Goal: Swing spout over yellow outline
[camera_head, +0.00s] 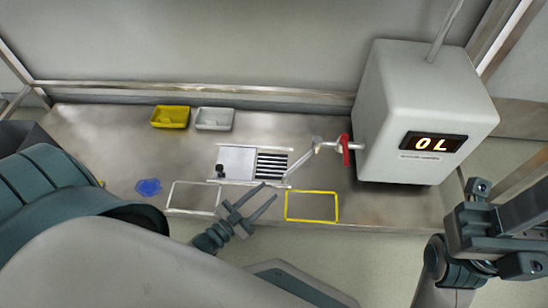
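The spout (302,163) is a thin pale pipe coming from the grey tank (410,105), past a red valve handle (345,150). It bends at an elbow and slants down-left, its lower end by the slotted grate's right edge. The yellow outline (287,206) is an empty rectangle on the bench front, below and right of the spout's end.
A white outline (170,196) and a blue patch (148,187) lie on the bench (105,125) to the left. A yellow tray (170,124) and a white tray (214,126) stand behind. The plate with the slotted grate (237,162) is mid-bench. The tank display reads "0L".

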